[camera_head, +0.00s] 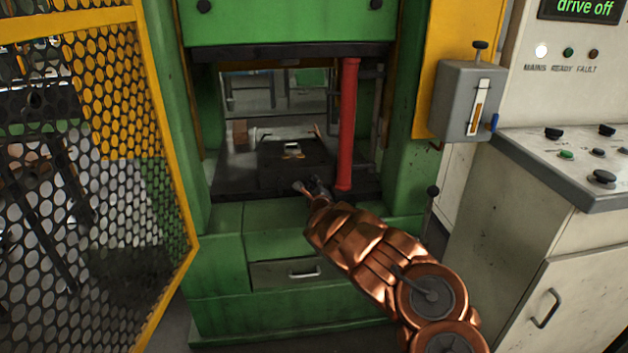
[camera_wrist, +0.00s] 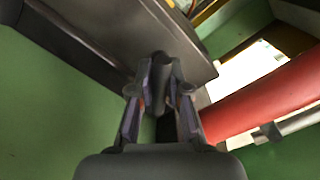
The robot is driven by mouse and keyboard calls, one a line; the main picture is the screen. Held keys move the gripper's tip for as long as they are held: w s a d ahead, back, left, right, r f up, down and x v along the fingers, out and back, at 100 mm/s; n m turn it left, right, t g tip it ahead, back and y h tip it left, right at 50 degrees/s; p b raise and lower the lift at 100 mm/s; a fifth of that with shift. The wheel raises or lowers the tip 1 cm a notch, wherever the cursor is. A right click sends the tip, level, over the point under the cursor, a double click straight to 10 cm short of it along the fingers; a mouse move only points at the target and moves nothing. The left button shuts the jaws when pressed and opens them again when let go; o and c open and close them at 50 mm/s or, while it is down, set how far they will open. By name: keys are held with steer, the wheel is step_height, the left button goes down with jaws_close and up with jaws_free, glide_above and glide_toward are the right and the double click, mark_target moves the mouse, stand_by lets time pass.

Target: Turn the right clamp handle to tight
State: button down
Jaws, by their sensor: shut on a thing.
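My gripper (camera_head: 312,188) reaches to the front edge of the press bed, just left of the foot of the red post. In the wrist view my gripper (camera_wrist: 160,98) has its two fingers closed around a dark rounded handle (camera_wrist: 160,72), which looks like the right clamp handle. In the head view my fingers and wrist mostly hide this handle, so I cannot tell its angle. A dark die block (camera_head: 290,160) sits on the bed behind my gripper, with a small bright piece (camera_head: 292,150) on top.
The red post (camera_head: 347,125) stands close to the right of my gripper and also shows in the wrist view (camera_wrist: 265,98). A yellow mesh guard (camera_head: 110,130) is at left. A grey lever box (camera_head: 466,100) and control desk (camera_head: 560,165) are at right.

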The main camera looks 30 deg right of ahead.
steer(key=m+p, duration=0.1)
steer(key=m, duration=0.3)
steer(key=shift+p, duration=0.35)
steer(key=shift+f+m+p, duration=0.1)
steer(key=shift+m+p, duration=0.35)
steer(key=shift+m, duration=1.15)
steer(key=c, duration=1.1)
jaws_free()
steer(key=shift+a, duration=0.1)
steer(key=shift+s+a, duration=0.35)
steer(key=shift+s, duration=0.3)
steer(key=shift+v, duration=5.25)
